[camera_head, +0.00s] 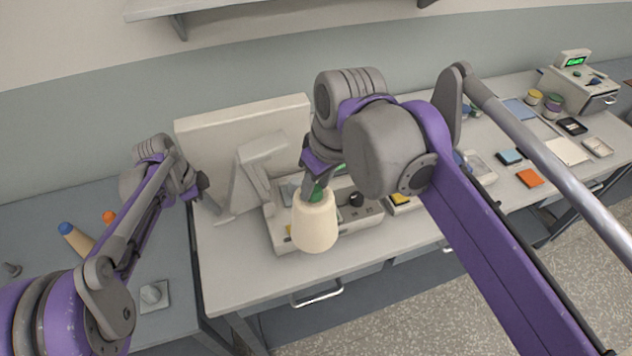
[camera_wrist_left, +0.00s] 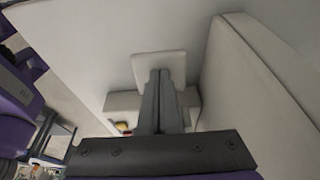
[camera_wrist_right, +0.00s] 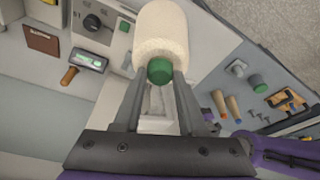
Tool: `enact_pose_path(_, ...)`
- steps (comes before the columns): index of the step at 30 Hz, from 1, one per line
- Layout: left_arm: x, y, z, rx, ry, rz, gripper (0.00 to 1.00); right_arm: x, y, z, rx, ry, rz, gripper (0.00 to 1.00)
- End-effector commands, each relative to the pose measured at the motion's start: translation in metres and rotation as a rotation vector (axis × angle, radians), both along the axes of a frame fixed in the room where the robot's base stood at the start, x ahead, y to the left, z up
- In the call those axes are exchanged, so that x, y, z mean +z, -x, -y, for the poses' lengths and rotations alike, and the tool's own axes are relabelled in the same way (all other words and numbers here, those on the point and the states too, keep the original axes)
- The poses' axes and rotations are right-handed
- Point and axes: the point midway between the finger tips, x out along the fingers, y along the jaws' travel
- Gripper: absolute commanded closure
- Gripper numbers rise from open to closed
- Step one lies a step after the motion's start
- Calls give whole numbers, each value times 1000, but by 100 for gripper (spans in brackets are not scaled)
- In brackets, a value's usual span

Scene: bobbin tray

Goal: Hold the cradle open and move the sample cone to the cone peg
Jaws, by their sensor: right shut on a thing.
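The sample cone (camera_head: 315,225) is cream, with a green tip (camera_wrist_right: 160,71) at its narrow end. My right gripper (camera_wrist_right: 161,80) is shut on that tip and holds the cone above the bench front, wide end down in the head view. The pale cradle (camera_head: 250,178) stands at the back left of the bench, against a pale upright panel. My left gripper (camera_head: 212,205) is beside its left side; in the left wrist view its fingers (camera_wrist_left: 160,80) are together in front of a pale square plate (camera_wrist_left: 158,64). I cannot tell whether they touch it. A grey stub on a square plate (camera_head: 154,296) may be the cone peg.
A pale instrument box (camera_head: 277,235) with a black knob sits behind and below the cone. The pale panel (camera_head: 215,130) rises behind the cradle. Blue-tipped and orange-tipped pieces (camera_head: 75,238) lie on the left table. The bench front left (camera_head: 235,285) is clear.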

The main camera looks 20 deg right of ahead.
Motion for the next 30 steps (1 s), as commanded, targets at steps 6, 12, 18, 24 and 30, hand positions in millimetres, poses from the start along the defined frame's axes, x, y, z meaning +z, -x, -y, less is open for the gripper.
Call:
enact_pose_path(6,9,0,0,0,0,0,100,0,0,0,0,0,0,100)
enact_pose_path(12,15,0,0,0,0,0,100,0,0,0,0,0,0,100)
enact_pose_path(18,18,0,0,0,0,0,100,0,0,0,0,0,0,100)
enact_pose_path(24,25,0,0,0,0,0,100,0,0,0,0,0,0,100)
enact_pose_path(30,32,0,0,0,0,0,100,0,0,0,0,0,0,100)
